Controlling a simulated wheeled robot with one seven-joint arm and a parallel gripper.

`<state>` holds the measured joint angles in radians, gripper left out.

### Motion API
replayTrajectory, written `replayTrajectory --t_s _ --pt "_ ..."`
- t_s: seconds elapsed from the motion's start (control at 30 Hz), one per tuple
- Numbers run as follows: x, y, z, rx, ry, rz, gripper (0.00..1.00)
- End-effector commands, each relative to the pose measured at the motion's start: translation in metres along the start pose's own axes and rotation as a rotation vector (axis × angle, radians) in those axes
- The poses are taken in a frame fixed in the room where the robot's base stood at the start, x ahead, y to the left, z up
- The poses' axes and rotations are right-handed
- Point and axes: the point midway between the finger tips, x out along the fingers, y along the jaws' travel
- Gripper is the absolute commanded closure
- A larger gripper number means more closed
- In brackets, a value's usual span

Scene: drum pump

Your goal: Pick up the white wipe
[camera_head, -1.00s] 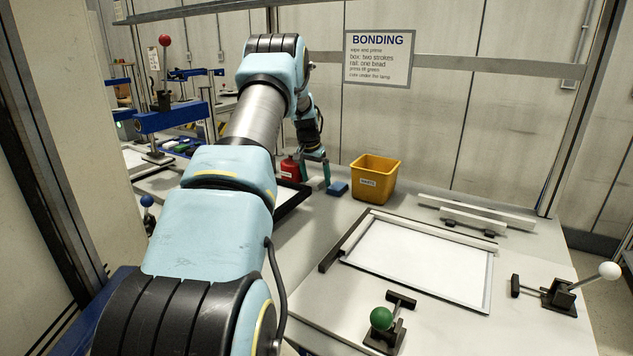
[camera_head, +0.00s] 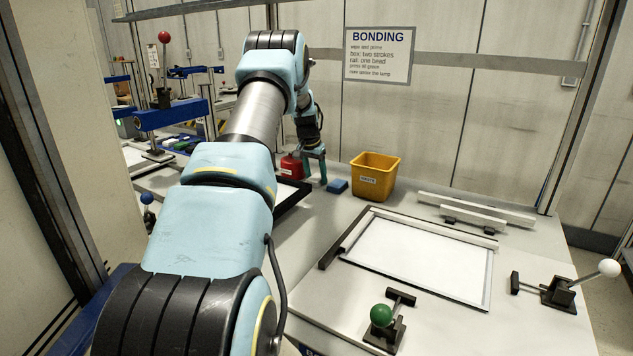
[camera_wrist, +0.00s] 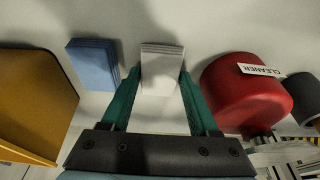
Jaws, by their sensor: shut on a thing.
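The white wipe (camera_wrist: 162,66) is a small pale layered stack standing in the middle of the wrist view. My gripper (camera_wrist: 160,78) has its two green fingers on either side of it, shut on the wipe. In the head view my gripper (camera_head: 315,168) is low over the far part of the bench, left of the yellow bin. I cannot make out the wipe in that view. Whether the wipe still touches the bench is not clear.
A blue stack (camera_wrist: 94,64) stands close left of my fingers, with the yellow bin (camera_wrist: 30,105) beyond it. A red cleaner container (camera_wrist: 245,95) is close on the right. A framed white panel (camera_head: 420,258) and clamps occupy the nearer bench.

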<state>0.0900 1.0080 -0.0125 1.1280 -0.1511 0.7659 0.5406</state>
Motion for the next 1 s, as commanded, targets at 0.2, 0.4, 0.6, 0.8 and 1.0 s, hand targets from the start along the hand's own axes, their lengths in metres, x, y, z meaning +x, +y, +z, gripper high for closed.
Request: replayTrajectory --t_s 0.2,0.4,0.6,0.8,1.0 --pt "-0.002 0.0 -0.001 0.0 0.001 -0.001 0.92" --pt "-0.026 -0.001 -0.008 0.0 0.005 -0.003 0.92" --pt "-0.065 -0.001 -0.019 0.001 0.005 -0.002 0.92" --pt "-0.09 0.0 -0.026 0.0 0.002 -0.001 0.92" --pt "-0.097 0.0 -0.027 0.0 0.0 0.0 0.92"
